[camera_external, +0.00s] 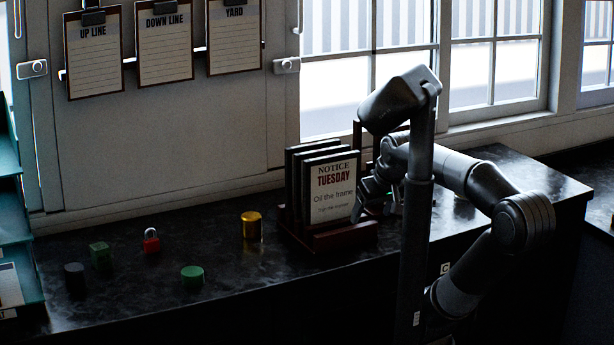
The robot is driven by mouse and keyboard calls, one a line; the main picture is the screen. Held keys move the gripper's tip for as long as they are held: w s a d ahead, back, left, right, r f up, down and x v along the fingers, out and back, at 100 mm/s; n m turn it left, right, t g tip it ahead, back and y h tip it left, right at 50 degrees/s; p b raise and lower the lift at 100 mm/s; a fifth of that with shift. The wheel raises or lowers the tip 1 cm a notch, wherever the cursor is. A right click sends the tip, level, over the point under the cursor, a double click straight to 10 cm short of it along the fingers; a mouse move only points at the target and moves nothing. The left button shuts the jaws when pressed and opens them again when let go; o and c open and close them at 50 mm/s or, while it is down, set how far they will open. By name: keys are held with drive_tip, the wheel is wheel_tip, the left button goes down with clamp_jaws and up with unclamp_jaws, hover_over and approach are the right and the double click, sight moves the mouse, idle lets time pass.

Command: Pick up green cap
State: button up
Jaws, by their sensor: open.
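A short round green piece (193,277), the one that looks like a cap, lies on the dark counter near its front edge, left of the middle. A green cube-like block (101,255) stands farther left on the counter. My gripper (364,206) is at the right side of the notice rack, well to the right of the green cap and apart from it. It is open, and I see nothing held in it. My own arm and column partly hide the gripper, and its fingers are dark and hard to make out.
A rack with notice boards (332,188) stands between my gripper and the cap. A gold cylinder (251,226), a red padlock (151,241) and a dark cylinder (75,278) stand around the cap. Clipboards (165,50) hang on the wall behind.

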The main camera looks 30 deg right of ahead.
wheel_tip(320, 180, up, 15)
drive_tip(key=w+a+r+g, duration=0.2)
drive_tip(key=w+a+r, duration=0.1)
drive_tip(key=w+a, duration=0.5)
drive_tip(key=m+g, duration=0.1)
drive_tip(key=g, duration=0.3)
hover_over(188, 273)
drive_tip(key=f, duration=1.8)
drive_tip(key=shift+w+a+f, duration=0.2)
drive_tip(key=shift+w+f, duration=0.05)
drive_tip(key=shift+f, duration=0.05)
drive_tip(key=shift+s+d+f, duration=0.1)
drive_tip(key=shift+s+f, duration=0.05)
drive_tip(key=shift+f, duration=1.45)
drive_tip(key=shift+s+d+f, duration=0.1)
drive_tip(key=shift+s+f, duration=0.05)
drive_tip(key=shift+f, duration=1.4)
